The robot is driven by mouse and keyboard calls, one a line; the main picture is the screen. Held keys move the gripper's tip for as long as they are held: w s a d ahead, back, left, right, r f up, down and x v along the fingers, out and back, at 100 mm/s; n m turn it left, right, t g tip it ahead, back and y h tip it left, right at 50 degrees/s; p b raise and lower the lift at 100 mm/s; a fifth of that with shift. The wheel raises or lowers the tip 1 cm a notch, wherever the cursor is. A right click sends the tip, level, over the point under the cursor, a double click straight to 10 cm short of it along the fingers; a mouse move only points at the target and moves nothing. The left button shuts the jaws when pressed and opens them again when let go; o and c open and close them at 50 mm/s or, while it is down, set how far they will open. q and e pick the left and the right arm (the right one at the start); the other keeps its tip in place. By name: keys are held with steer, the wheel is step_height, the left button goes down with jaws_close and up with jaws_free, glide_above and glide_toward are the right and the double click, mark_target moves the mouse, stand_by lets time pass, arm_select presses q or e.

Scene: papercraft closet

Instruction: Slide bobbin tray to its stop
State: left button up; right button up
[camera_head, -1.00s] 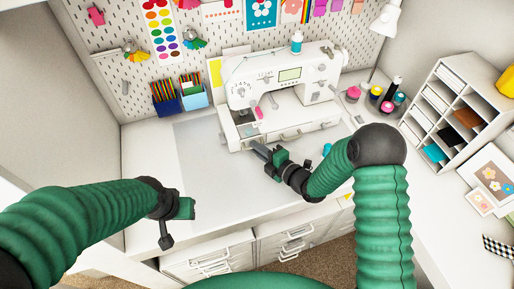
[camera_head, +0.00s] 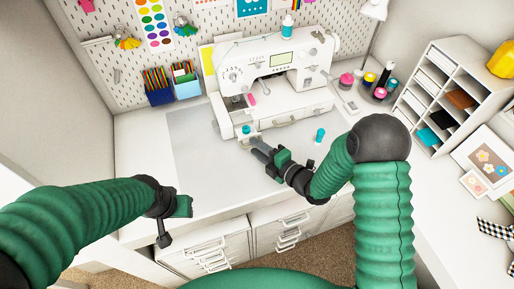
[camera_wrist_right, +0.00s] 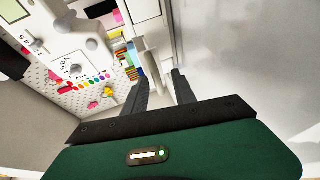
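The white sewing machine (camera_head: 270,75) stands at the back of the desk. What looks like the bobbin tray (camera_head: 248,141) juts out low at the machine's front left, with a small teal item (camera_head: 246,129) at it. My right gripper (camera_head: 258,147) is just in front of this tray; whether they touch cannot be told. In the right wrist view its two fingers (camera_wrist_right: 160,82) are apart, with nothing clearly held between them. My left gripper (camera_head: 178,210) hangs over the desk's front left, away from the machine; its finger opening cannot be made out.
A teal spool (camera_head: 320,135) stands on the desk right of my right gripper. A grey mat (camera_head: 190,150) lies left, bare. Pencil boxes (camera_head: 187,88) stand behind it. Spools on a round tray (camera_head: 378,90) and a white cubby shelf (camera_head: 450,105) are at right.

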steer(key=b+v, duration=0.3)
steer(key=v, duration=1)
steer(key=shift+s+d+f, duration=0.1)
steer(key=shift+d, duration=0.1)
steer(key=p+v, duration=0.3)
steer(key=shift+s+d+p, duration=0.15)
steer(key=shift+p, duration=0.25)
